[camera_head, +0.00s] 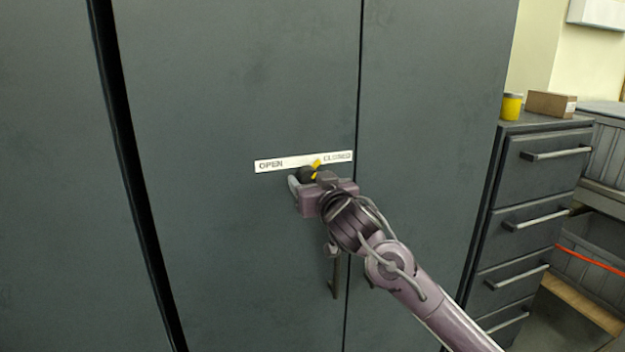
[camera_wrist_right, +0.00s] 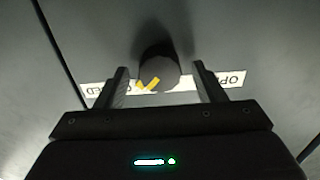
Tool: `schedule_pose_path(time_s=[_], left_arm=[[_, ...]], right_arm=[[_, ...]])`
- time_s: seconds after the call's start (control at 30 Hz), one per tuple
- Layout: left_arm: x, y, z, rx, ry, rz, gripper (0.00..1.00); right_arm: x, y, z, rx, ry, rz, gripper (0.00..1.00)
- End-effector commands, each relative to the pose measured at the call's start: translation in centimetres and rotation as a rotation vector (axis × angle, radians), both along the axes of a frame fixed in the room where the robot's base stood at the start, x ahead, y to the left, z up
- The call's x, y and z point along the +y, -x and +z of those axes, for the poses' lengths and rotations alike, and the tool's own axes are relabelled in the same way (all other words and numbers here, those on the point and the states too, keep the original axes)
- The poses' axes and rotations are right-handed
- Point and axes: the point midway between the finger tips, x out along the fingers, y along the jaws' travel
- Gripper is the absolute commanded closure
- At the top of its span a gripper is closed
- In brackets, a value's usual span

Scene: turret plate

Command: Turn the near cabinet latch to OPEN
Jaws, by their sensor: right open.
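The near cabinet latch is a dark round knob (camera_head: 305,174) with a yellow pointer (camera_head: 316,163), on a dark grey cabinet door. Above it is a white label strip (camera_head: 290,163) reading OPEN at left and CLOSED at right. The pointer leans up and right, toward the CLOSED side. My right gripper (camera_head: 309,184) is at the knob and partly hides it. In the right wrist view the knob (camera_wrist_right: 160,65) lies between the two open fingers (camera_wrist_right: 164,88), with a gap on each side. The label shows upside down there. My left gripper is not in view.
A dark vertical door handle (camera_head: 334,275) hangs below my right gripper, beside the door seam. A drawer unit (camera_head: 525,190) stands at the right with a yellow cup (camera_head: 511,106) and a cardboard box (camera_head: 551,104) on top. The cabinet front left of the knob is clear.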

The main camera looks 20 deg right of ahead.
Motion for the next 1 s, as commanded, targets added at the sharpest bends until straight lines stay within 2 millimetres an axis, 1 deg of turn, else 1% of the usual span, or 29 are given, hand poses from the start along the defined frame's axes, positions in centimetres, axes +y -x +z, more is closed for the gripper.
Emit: schedule_pose_path(time_s=[0.23, 0.27, 0.5, 0.6, 0.87, 1.0], left_arm=[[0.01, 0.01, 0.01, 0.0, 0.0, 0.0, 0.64], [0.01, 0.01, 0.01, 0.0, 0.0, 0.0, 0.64], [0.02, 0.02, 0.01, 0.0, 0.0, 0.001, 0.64], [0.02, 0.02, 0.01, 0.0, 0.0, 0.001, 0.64], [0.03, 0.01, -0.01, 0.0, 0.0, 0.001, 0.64], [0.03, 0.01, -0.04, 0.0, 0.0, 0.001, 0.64]], right_arm=[[0.0, -0.16, 0.01, -0.001, 0.0, 0.0, 0.37], [0.0, -0.16, 0.01, -0.001, 0.0, 0.0, 0.38], [-0.01, -0.14, 0.0, 0.0, 0.0, -0.001, 0.7], [-0.02, -0.14, -0.01, 0.0, 0.0, -0.001, 0.82], [-0.02, -0.14, -0.03, 0.0, 0.027, -0.001, 0.82], [-0.02, -0.16, -0.04, -0.002, 0.084, -0.001, 0.82]])
